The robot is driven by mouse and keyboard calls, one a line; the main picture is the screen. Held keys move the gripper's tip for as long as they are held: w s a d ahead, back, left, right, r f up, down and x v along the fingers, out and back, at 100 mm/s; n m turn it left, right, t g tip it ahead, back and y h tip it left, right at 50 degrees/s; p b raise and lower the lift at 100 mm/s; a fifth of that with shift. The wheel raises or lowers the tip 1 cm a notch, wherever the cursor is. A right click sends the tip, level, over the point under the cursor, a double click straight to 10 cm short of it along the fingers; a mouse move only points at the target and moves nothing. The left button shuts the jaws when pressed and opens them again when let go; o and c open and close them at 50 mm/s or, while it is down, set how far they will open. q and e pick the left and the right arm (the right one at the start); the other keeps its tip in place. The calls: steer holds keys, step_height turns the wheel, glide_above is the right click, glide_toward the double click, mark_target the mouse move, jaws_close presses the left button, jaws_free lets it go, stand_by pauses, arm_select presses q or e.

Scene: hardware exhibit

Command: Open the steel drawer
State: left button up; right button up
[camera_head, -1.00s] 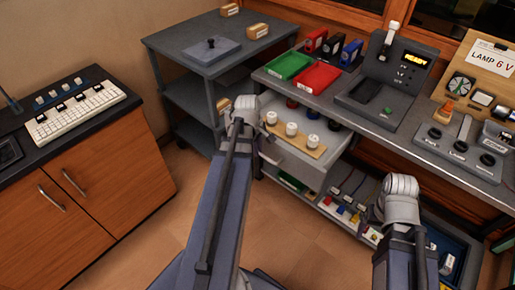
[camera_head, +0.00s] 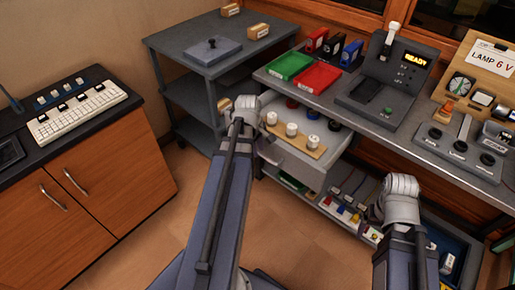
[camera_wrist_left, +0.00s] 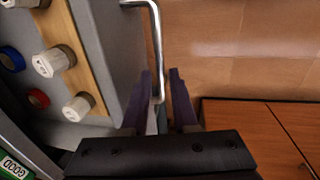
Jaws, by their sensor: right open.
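The steel drawer (camera_head: 300,172) stands pulled out under the grey bench in the head view. A wooden strip with white knobs (camera_head: 291,130) lies in it. In the left wrist view the drawer (camera_wrist_left: 105,40) is at the left, with its bent metal handle (camera_wrist_left: 156,45) along its front. My left gripper (camera_wrist_left: 161,85) has its two dark fingers apart, one on each side of the handle, with a gap visible. In the head view its fingers are mostly hidden behind my left wrist. My right wrist (camera_head: 400,200) is in front of the lower shelf; its fingers are hidden.
The bench top (camera_head: 330,112) holds green and red trays and a device reading READY. A wooden cabinet (camera_head: 90,190) stands at the left. The floor (camera_head: 290,235) before the drawer is clear.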

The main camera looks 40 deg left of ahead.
arm_select(q)
step_height(320, 180, up, 7)
steer(key=s+p, duration=0.1)
steer(key=p, duration=0.6)
steer(key=shift+s+r, duration=0.2)
steer(key=s+d+r+m+p, duration=0.1)
steer(key=d+r+m+p, duration=0.1)
steer(key=d+m, duration=0.5)
steer(key=s+d+r+m+g+y+p, duration=0.1)
steer(key=d+m, duration=0.6)
steer(key=d, duration=0.8)
steer(key=s+d+r+m+g+p, duration=0.1)
steer(key=s+d+r+m+p, duration=0.2)
steer(key=d+m, duration=0.4)
steer(key=d+p, duration=0.1)
steer(key=d, duration=0.3)
steer(key=shift+d+r, duration=0.15)
steer(key=shift+r, duration=0.15)
stand_by(3.2)
